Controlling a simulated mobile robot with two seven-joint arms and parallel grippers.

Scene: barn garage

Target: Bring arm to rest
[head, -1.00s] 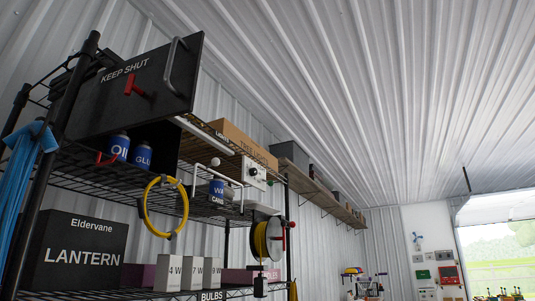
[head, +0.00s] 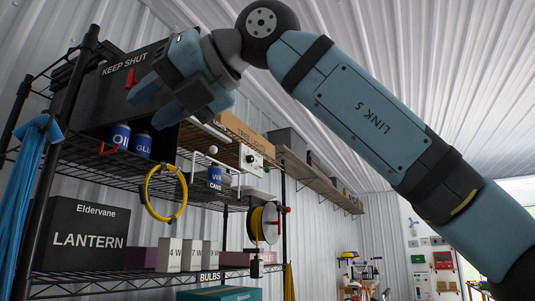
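My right gripper (head: 152,103) is at the upper left of the head view, on a blue arm that comes in from the right. Its two fingers look spread apart, with nothing seen between them. It shows in front of the black "KEEP SHUT" panel (head: 97,98) on the top of the wire shelf and covers the panel's right part. The panel's handle is hidden behind the gripper. Whether the gripper touches the panel cannot be told. The panel's red latch (head: 131,77) shows just left of the gripper. My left gripper is not in view.
The wire shelf holds blue cans (head: 118,137), a yellow ring (head: 166,193), a cable reel (head: 263,222), a lantern box (head: 82,236) and bulb boxes (head: 193,254). A long wall shelf (head: 317,178) runs back to the right. Free air lies below my arm.

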